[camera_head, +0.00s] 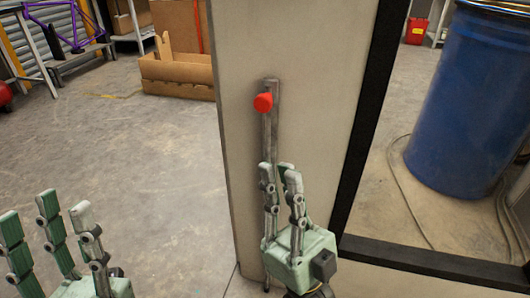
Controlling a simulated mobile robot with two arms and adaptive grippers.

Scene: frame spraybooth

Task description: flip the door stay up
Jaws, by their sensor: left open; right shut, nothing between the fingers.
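The door stay (271,132) is a slim grey metal bar lying along the face of a pale door panel (300,60). It runs nearly vertically in the picture, with a red knob (263,102) near its upper end. Its lower part is largely hidden behind my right gripper (279,168). That gripper is shut and empty, its fingers pointing up, below the red knob and in front of the bar. I cannot tell whether its fingers touch the bar. My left gripper (47,209) is open and empty at the lower left, away from the door.
A black frame (372,120) edges the door panel on its right. Beyond it stand a blue barrel (468,105) and a cable on the floor. Cardboard boxes (177,75) and a purple bicycle frame (75,30) are at the back left. The concrete floor between is clear.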

